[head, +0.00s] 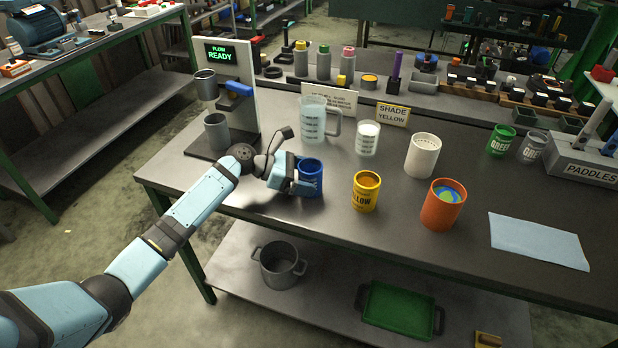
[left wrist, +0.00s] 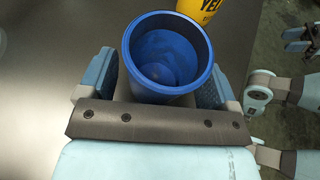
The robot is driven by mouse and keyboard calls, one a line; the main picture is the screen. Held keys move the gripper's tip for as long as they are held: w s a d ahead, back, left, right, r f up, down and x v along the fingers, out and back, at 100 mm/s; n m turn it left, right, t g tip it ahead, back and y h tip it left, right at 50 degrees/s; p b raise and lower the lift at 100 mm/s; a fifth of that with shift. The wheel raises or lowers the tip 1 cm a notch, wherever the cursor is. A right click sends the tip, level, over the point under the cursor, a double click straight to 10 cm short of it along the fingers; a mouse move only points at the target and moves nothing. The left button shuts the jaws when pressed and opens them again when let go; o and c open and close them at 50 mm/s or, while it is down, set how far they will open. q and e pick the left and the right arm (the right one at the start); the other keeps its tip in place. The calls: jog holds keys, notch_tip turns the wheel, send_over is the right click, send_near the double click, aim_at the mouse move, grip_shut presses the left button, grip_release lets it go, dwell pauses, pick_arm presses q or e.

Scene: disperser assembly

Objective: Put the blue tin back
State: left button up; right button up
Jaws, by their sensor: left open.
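The blue tin (head: 312,178) stands upright near the front edge of the bench, left of the yellow tin (head: 365,192). My left gripper (head: 294,182) is at its left side, low by the bench top. In the left wrist view the blue tin (left wrist: 168,55) sits between the two open fingers of my left gripper (left wrist: 165,85), and its inside looks blue. I cannot tell whether the fingers touch it. A jointed part that may be my right gripper (left wrist: 302,40) shows small at the right edge of the left wrist view; its jaws are unclear.
An orange tin (head: 441,208), white cup (head: 422,156), glass beaker (head: 367,138) and measuring jug (head: 313,120) stand to the right and behind. Green (head: 501,140) and grey (head: 533,147) tins stand farther right. The dispenser stand (head: 240,105) is behind my gripper. A blue cloth (head: 538,241) lies front right.

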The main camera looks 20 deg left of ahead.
pick_arm(q)
jog(key=v, duration=1)
jog(key=shift+p, duration=0.3)
jog(key=shift+s+a+r, duration=0.2)
jog(key=shift+a, duration=0.3)
